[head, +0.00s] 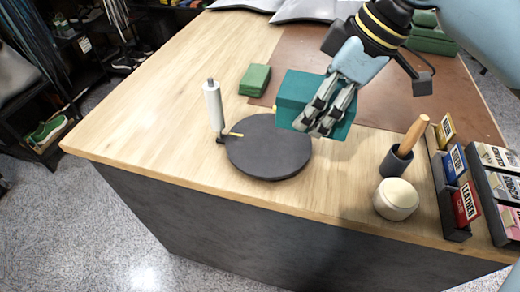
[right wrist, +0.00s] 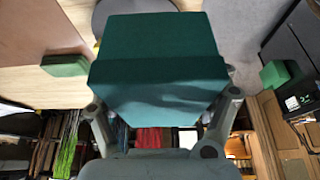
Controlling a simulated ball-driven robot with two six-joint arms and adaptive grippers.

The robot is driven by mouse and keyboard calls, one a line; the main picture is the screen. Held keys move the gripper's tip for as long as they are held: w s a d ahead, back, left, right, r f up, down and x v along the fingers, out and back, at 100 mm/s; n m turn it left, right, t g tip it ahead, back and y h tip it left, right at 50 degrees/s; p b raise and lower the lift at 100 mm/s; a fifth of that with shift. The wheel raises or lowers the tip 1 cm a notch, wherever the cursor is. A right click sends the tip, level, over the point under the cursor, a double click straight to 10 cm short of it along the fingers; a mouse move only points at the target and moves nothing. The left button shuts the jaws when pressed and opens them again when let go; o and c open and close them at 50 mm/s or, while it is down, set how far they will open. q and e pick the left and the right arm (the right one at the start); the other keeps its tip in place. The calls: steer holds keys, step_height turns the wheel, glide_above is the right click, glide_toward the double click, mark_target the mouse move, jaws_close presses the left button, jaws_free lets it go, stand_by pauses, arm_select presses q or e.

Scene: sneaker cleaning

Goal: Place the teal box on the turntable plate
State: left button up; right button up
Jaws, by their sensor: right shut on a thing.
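The teal box (head: 298,88) is in my right gripper (head: 328,112), whose fingers are shut on it. The box is at the right far edge of the turntable plate (head: 268,160), covering part of that edge; I cannot tell how high it is above it. The plate is a dark round disc on the wooden table, with bare top showing. In the right wrist view the box (right wrist: 155,65) fills the middle between the fingers, and part of the plate (right wrist: 125,10) shows behind it. My left gripper is not in view.
A white roller on a post (head: 214,108) stands at the plate's left. A green block (head: 255,79) lies behind the plate. The table's left side is clear.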

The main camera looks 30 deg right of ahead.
steer(key=shift+s+d+f, duration=0.35)
steer(key=shift+s+f, duration=0.4)
steer(key=shift+s, duration=0.1)
steer(key=shift+w+f, duration=0.25)
glide_above(263, 140)
steer(key=s, duration=0.1)
steer(key=f, duration=0.6)
steer(key=shift+s+d+f, duration=0.15)
steer(key=shift+d, duration=0.25)
steer(key=shift+f, duration=0.3)
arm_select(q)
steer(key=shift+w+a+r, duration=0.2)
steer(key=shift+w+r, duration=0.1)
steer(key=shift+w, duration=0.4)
arm_select(e)
steer(key=shift+f, duration=1.85)
steer(key=o, duration=1.2)
steer(key=shift+f, duration=0.1)
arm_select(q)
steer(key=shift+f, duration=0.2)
arm_select(e)
steer(key=v, duration=1.2)
